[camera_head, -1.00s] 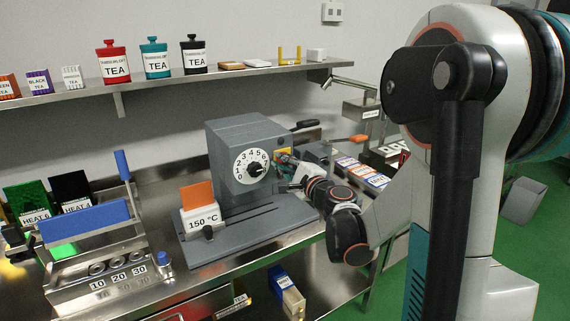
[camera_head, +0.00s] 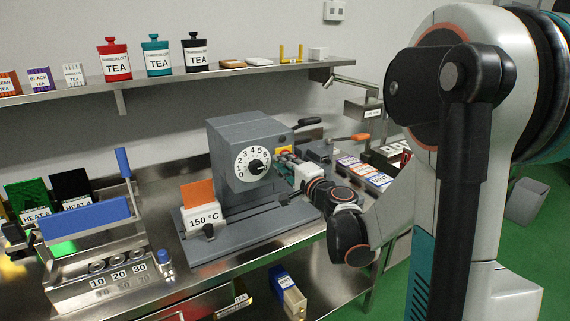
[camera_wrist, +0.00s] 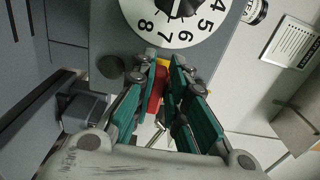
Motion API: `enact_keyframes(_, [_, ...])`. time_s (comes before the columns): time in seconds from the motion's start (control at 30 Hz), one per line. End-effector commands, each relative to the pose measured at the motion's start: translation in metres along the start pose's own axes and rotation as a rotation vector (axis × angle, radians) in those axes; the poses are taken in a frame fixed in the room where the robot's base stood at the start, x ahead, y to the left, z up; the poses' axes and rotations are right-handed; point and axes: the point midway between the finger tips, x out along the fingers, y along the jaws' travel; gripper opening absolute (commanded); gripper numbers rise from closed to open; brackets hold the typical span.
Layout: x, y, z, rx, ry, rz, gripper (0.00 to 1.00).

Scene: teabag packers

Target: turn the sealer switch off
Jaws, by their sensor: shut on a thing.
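The sealer is a grey box (camera_head: 232,137) on a grey base, with a white numbered dial (camera_head: 252,163) and black knob on its front. A yellow plate (camera_head: 285,150) is on its right side, mostly behind my gripper (camera_head: 284,157). In the wrist view, my gripper (camera_wrist: 164,72) has its teal fingers closed around a red switch part (camera_wrist: 155,100), with a bit of yellow (camera_wrist: 162,62) at the tips. The dial (camera_wrist: 172,22) is just beyond. The fingers hide most of the switch, so I cannot tell its position.
A black lever handle (camera_head: 308,122) sticks out behind the sealer. A 150 °C block (camera_head: 203,216) stands on its base. A blue-handled device (camera_head: 85,219) is at left. Packets (camera_head: 365,172) lie to the right. A shelf (camera_head: 160,80) with tea tins runs above.

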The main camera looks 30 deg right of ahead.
Motion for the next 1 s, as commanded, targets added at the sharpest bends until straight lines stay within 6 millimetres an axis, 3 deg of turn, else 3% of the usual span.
enact_keyframes(0.2, [-0.001,0.001,0.001,-0.003,-0.001,0.001,0.0])
enact_keyframes(0.23, [-0.001,0.001,0.001,-0.003,-0.001,0.001,0.15])
enact_keyframes(0.3, [-0.001,0.001,0.001,-0.002,-0.001,0.001,0.31])
enact_keyframes(0.33, [-0.001,0.001,0.001,-0.002,-0.001,0.001,0.33])
enact_keyframes(0.73, [-0.006,0.0,0.0,0.0,0.0,0.001,0.33])
enact_keyframes(1.0, [-0.051,0.001,0.0,0.0,0.002,0.001,0.33])
